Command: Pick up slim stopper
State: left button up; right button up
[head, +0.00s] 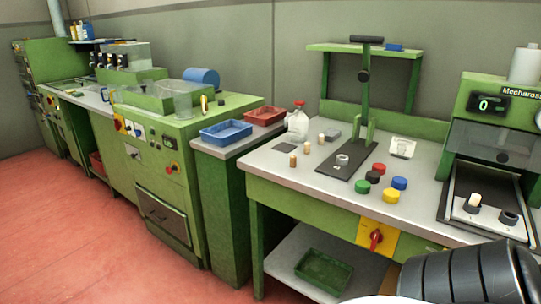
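Three small tan cork stoppers stand upright on the grey bench top (262,165): a front one (293,160), a middle one (307,147) and a back one (321,139). They stand apart from each other, left of the black press base (345,162). They are too small here for me to tell surely which is the slim one. A pale cork-like piece (474,201) stands in the machine at the right. Neither of my grippers is in view.
A green lever press (365,100) rises behind the bench. Coloured caps, including a yellow one (391,195), lie right of its base. A clear jug (298,122), a blue tray (226,132) and a red tray (265,115) are at the left. A black ribbed part covers the lower right corner.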

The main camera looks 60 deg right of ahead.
aim_at(292, 163)
jog(key=z, duration=0.75)
jog(key=i, duration=0.95)
jog(key=z, duration=1)
